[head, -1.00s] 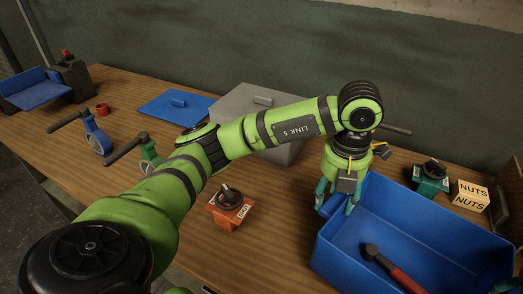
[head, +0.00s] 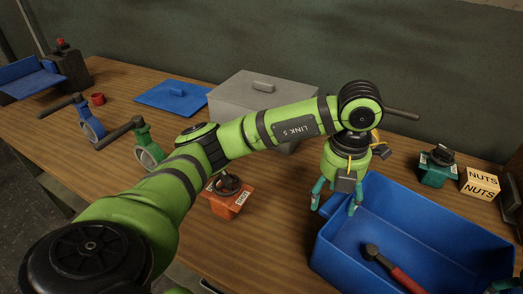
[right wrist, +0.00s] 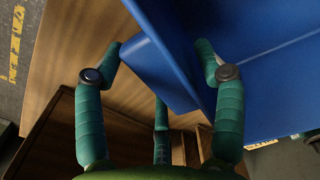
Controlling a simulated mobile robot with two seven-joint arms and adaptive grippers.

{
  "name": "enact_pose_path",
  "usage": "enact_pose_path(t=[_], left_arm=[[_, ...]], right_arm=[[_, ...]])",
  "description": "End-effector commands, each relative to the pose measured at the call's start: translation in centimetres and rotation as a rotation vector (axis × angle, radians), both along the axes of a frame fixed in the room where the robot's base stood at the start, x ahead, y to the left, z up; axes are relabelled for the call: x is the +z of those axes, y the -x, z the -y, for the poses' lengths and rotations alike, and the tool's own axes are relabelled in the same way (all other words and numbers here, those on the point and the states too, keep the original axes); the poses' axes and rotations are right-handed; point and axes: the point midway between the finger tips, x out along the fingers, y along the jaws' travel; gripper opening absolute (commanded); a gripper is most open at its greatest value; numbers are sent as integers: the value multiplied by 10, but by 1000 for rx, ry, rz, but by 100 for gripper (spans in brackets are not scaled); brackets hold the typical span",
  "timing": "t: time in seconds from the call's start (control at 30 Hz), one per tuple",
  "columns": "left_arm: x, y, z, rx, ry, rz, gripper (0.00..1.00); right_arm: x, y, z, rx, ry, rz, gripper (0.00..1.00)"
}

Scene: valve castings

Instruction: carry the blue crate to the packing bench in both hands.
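The blue crate (head: 435,215) is at the lower right of the head view, with a red-handled hammer (head: 405,278) inside. In the head view only a bit of the right gripper shows at the lower right corner. I cannot tell which surface is the packing bench.
The last two are close behind the crate.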

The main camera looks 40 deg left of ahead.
Motion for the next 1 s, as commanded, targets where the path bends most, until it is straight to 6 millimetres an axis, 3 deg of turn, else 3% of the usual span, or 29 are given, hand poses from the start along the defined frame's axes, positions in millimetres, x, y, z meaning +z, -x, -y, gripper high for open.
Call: enact_pose_path(t=[0.43,1.0], left_arm=[[9,-1,1,-1,4,4,78],[107,0,1,1,2,5,78]], right_arm=[[2,0,-2,4,-8,3,78],[2,0,-3,4,-9,3,78]])
